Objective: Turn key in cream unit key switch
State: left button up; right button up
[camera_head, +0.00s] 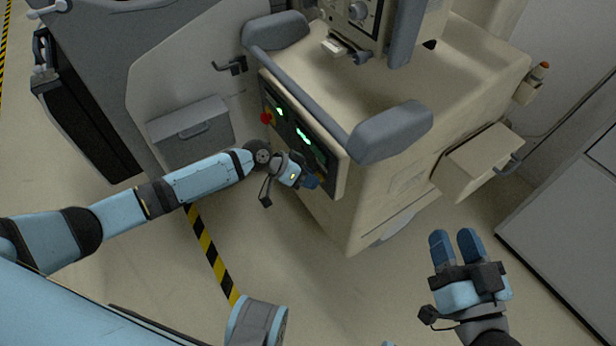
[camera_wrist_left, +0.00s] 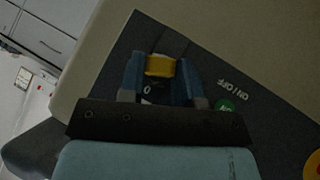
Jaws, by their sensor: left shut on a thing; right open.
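The cream unit (camera_head: 360,200) stands in the middle of the head view, with a dark control panel (camera_head: 300,138) on its near left face. My left gripper (camera_head: 314,180) is at the lower right end of that panel. In the left wrist view its blue fingers (camera_wrist_left: 162,72) are shut on a yellow key (camera_wrist_left: 160,65) at the key switch. A "0" mark and the words "ON / OFF" show on the panel there. The key's shaft and the switch body are mostly hidden. My right gripper (camera_head: 455,245) is open and empty above the floor at the lower right.
A red knob (camera_head: 266,118) and lit green displays (camera_head: 304,135) are on the same panel. Grey padded armrests (camera_head: 392,132) overhang it. A green button (camera_wrist_left: 224,105) sits near the key.

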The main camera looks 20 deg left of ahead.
pick_arm(q)
jog(key=o, duration=0.4)
jog(key=c, duration=0.4)
jog(key=shift+f+h+b, duration=0.25)
jog(key=shift+h+b, duration=0.05)
jog(key=shift+b, duration=0.6)
jog(key=shift+c, duration=0.2)
jog(key=shift+n+g+h+b, duration=0.4)
jog(key=shift+h+b, duration=0.1)
jog(key=shift+b, duration=0.45)
jog(key=shift+r, duration=0.1)
